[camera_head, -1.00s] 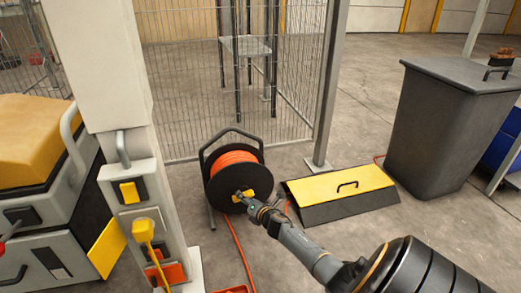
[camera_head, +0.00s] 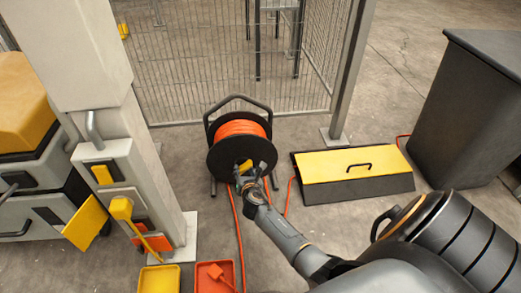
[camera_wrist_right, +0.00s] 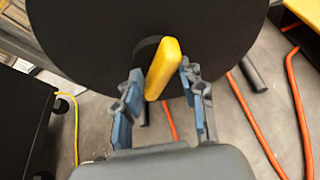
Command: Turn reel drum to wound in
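The cable reel (camera_head: 240,128) stands on the floor in front of the mesh fence, with orange cable wound on its drum between black discs. In the right wrist view its black front disc (camera_wrist_right: 90,35) fills the top, and a yellow handle (camera_wrist_right: 163,68) sticks out from it, slightly tilted. My right gripper (camera_head: 245,178) is at the front of the reel. In the wrist view its blue-padded fingers (camera_wrist_right: 163,98) are spread on either side of the handle. The gripper is open; I cannot tell whether the right finger touches the handle. My left gripper is not in view.
A yellow-topped black box (camera_head: 348,166) lies right of the reel, and a dark bin (camera_head: 465,110) stands beyond it. A pale post (camera_head: 85,60) stands to the left. Yellow (camera_head: 160,279) and orange (camera_head: 203,282) trays sit in front. Loose orange cable (camera_head: 237,235) runs along the floor.

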